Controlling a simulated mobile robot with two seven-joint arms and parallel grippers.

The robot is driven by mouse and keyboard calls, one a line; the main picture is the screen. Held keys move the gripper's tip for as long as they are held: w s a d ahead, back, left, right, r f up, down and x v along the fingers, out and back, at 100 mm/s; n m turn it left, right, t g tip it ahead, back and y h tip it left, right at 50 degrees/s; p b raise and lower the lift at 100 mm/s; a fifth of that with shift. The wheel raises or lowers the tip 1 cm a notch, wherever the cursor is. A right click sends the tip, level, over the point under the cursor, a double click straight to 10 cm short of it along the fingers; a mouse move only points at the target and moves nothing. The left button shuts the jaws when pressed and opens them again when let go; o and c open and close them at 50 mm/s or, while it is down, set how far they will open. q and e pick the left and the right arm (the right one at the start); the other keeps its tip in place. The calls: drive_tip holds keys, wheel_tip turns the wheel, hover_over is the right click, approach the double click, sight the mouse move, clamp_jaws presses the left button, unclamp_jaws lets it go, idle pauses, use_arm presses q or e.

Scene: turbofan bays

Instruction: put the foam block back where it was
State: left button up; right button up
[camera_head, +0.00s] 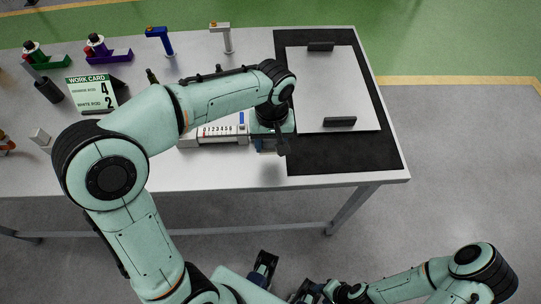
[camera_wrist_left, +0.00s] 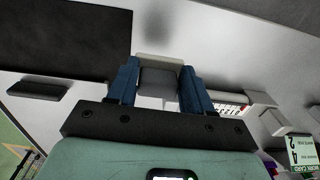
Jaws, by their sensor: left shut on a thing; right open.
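My left gripper (camera_head: 268,143) is over the front part of the table, just right of the numbered white holder. In the head view my wrist mostly hides the block. I cannot tell whether its underside touches the table. My right gripper (camera_head: 286,279) is open, low at the bottom of the head view, away from the table.
The numbered white holder (camera_head: 218,132) stands close left of my left gripper. A black mat (camera_head: 300,157) with a pale plate (camera_head: 335,90) lies to the right. A work card (camera_head: 90,92), several coloured stands and a small grey block (camera_head: 40,136) are at left. The front table strip is clear.

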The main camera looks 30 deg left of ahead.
sight(271, 150)
use_arm(q)
drive_tip(key=shift+f+b, duration=0.35)
drive_tip(key=shift+f, duration=2.8)
drive_tip(key=shift+f, duration=0.2)
drive_tip(key=o, duration=1.1)
drive_tip(key=shift+r, duration=0.1)
drive_tip(key=shift+r, duration=0.1)
drive_tip(key=shift+r, duration=0.3)
wheel_tip(271, 150, up, 12)
drive_tip(key=shift+w+d+f+p, duration=0.1)
drive_tip(key=shift+f+p, duration=0.15)
drive_tip(key=shift+p, duration=0.65)
